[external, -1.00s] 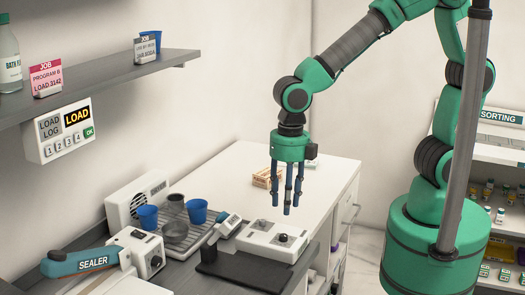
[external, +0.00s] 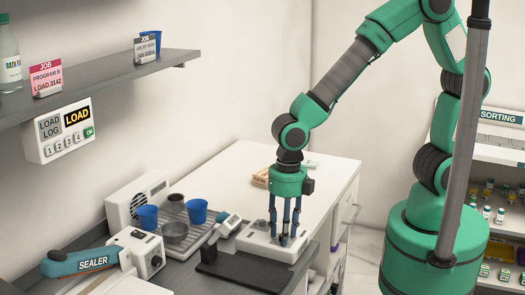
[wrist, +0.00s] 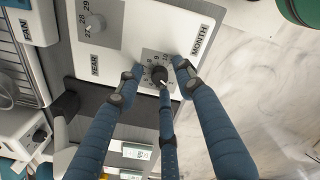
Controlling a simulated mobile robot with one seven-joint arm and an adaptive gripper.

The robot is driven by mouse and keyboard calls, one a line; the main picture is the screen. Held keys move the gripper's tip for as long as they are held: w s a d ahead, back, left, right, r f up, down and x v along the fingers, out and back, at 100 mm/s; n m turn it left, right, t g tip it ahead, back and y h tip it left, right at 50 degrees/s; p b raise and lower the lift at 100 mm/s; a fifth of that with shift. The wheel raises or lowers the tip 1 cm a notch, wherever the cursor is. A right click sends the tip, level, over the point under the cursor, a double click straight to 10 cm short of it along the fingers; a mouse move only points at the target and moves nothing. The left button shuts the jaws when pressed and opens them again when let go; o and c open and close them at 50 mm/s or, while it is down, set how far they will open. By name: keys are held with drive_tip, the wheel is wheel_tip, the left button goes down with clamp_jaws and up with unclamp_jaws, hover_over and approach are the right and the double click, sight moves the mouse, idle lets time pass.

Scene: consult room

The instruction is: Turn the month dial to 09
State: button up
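The white dial box (external: 252,243) sits on the counter, and the wrist view shows its top (wrist: 143,24) with YEAR and MONTH labels. The dark month dial (wrist: 158,75) stands on a grey numbered plate beside the MONTH label. The number it points to is too small and too covered to read. My gripper (external: 285,240) points down at the box. In the wrist view its three fingers (wrist: 160,74) stand spread around the month dial. They look open, with gaps on the left and right; contact by the lower finger is unclear.
The year knob (wrist: 96,22) is on the same box. A black pad (external: 240,275) lies in front, and a handheld device (external: 225,228) is to the left. Blue cups (external: 197,211) stand on a rack further left. The white counter (external: 315,190) behind is mostly clear.

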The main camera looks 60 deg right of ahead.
clamp_jaws()
